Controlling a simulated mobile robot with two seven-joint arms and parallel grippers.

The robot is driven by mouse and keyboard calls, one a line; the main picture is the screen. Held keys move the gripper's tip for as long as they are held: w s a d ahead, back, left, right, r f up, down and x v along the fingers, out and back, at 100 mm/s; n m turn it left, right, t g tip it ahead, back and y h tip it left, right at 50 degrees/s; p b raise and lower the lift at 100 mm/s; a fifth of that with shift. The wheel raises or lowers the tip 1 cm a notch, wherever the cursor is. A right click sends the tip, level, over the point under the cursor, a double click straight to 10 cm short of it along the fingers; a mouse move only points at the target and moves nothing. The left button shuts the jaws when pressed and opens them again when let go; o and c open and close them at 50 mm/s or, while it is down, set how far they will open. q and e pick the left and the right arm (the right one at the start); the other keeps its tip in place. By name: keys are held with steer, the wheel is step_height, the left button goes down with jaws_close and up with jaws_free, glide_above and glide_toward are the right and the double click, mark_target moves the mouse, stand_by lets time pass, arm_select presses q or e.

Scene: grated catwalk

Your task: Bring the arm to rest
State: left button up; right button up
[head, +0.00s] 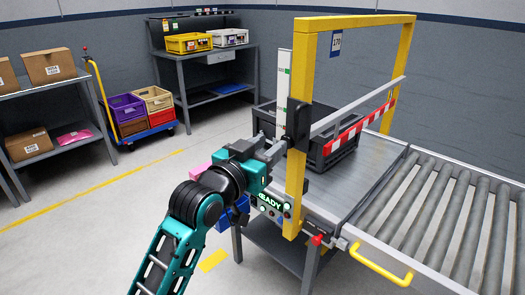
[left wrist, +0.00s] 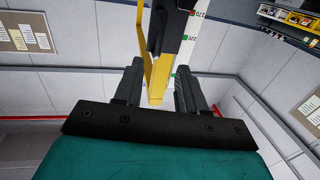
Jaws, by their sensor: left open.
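My left gripper (head: 274,146) comes in from the lower left in the head view, beside the yellow frame's near post (head: 297,150). In the left wrist view its two fingers (left wrist: 157,90) stand apart. The yellow post (left wrist: 157,78) and a black part (left wrist: 170,30) show beyond and between the fingertips; nothing is clearly gripped. In the head view a black handle piece (head: 296,118) sits on the post, just right of the fingertips. Whether the fingers touch it I cannot tell. My right gripper is not in view.
A bar with a red-white strip (head: 345,136) spans the frame. Behind it a black crate (head: 318,157) stands on the metal table. A roller conveyor (head: 440,220) lies right. A panel reading "READY" (head: 270,201) is under my gripper. Open floor (head: 90,235) lies left.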

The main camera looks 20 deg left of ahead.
arm_select(q)
steer(key=shift+s+a, duration=0.1)
steer(key=shift+s, duration=0.65)
steer(key=s+d+f+g, duration=0.1)
steer(key=s+f+g, duration=0.15)
steer(key=f, duration=0.75)
steer(key=s+f+g, duration=0.1)
steer(key=s+f, duration=0.3)
steer(key=f, duration=0.5)
steer(key=s+d+f+g, duration=0.1)
steer(key=s+f+g, duration=0.2)
steer(key=s+f, duration=0.9)
step_height(320, 180, down, 3)
steer(key=shift+s+d+r+m+y, duration=0.2)
steer(key=shift+s+d+m+y, duration=0.2)
